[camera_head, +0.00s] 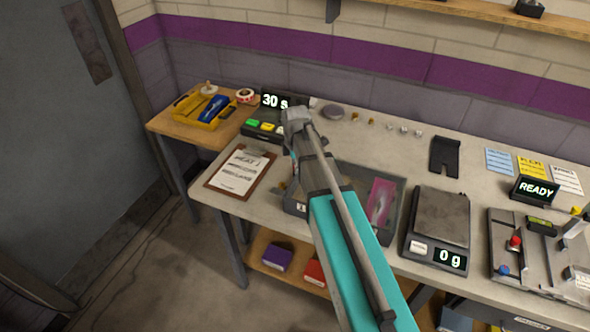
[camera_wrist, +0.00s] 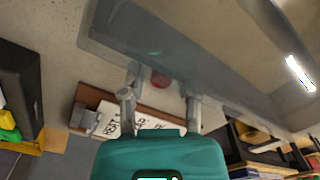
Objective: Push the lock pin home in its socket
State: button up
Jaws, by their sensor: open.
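The slot-track fixture (camera_head: 497,232) stands at the right end of the bench in the head view, cut off by the picture edge. It carries a red knob (camera_head: 515,243) and a blue knob (camera_head: 502,270). I cannot tell which part is the lock pin or its socket at this size. My gripper (camera_wrist: 162,88) is open in the wrist view, with its two fingers apart and nothing seen held. It is above the left part of the bench, near the clipboard (camera_head: 240,170) and the grey tray (camera_head: 398,215), far from the fixture. My arm hides its fingers in the head view.
A scale (camera_head: 440,218) reading 0 g stands between tray and fixture. A READY display (camera_head: 535,189) and coloured cards (camera_head: 531,166) lie behind the fixture. A timer (camera_head: 268,118) and a yellow caddy (camera_head: 203,108) are at left. A shelf (camera_head: 480,15) runs above.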

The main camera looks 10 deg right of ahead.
dwell(0.3)
grip_shut()
jog(key=shift+r, duration=0.2)
notch_tip(320, 180, up, 10)
jog(key=p, duration=1)
jog(key=shift+f, duration=0.15)
jog(key=shift+s, duration=0.1)
dwell(0.7)
